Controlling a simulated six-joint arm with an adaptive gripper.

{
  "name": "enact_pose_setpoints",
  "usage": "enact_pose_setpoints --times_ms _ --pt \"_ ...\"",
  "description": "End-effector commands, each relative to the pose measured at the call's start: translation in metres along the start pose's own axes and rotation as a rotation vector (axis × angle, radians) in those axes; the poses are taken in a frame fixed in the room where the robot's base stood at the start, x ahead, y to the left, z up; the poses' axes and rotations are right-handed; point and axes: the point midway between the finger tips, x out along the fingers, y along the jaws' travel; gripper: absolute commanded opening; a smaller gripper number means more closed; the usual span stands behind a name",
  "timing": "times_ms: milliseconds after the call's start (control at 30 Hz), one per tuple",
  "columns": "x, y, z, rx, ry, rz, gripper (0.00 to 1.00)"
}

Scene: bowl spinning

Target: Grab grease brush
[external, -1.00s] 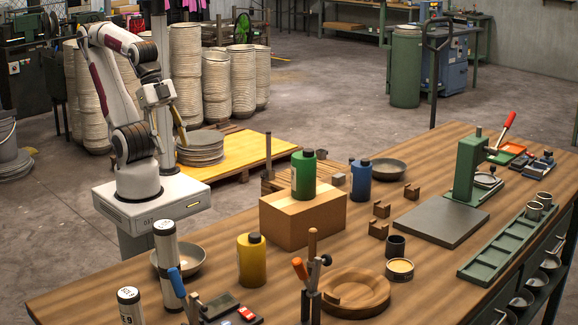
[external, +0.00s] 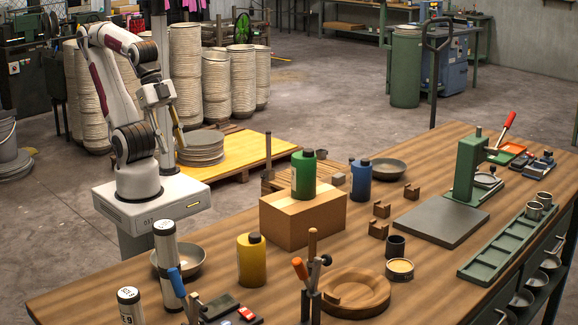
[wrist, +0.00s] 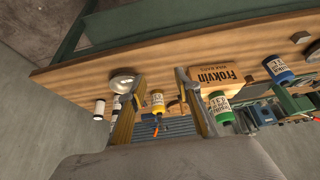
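I cannot tell for certain which item is the grease brush. Several handled tools stand at the near side of the bench: a wooden-handled one (external: 312,243), an orange-handled one (external: 300,268) and a blue-handled one (external: 176,283). Their working ends are hidden or too small to make out. An open tin with yellowish contents (external: 400,267) sits right of the round wooden dish (external: 352,290). My gripper (external: 178,128) hangs beyond the bench's far edge, well away from these tools. In the wrist view my gripper (wrist: 158,75) has its two fingers apart with nothing held between them.
A cardboard box (external: 300,222) bears a green bottle (external: 303,175). A yellow bottle (external: 251,262), metal bowl (external: 192,262) and white cylinder (external: 167,262) stand nearby. A green press (external: 467,170) stands farther right. Stacked plates (external: 200,150) are on a pallet behind my gripper.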

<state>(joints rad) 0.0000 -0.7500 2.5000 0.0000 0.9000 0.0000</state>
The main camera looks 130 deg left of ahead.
Motion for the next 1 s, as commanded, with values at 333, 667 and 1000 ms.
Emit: enact_pose_setpoints --times_ms 333,667,1000 --pt "0.013 0.001 -0.021 -0.003 0.035 0.004 0.33" --pt "0.051 0.004 -0.082 -0.016 0.152 0.015 0.33" --pt "0.094 0.005 -0.142 -0.035 0.289 0.019 0.33"
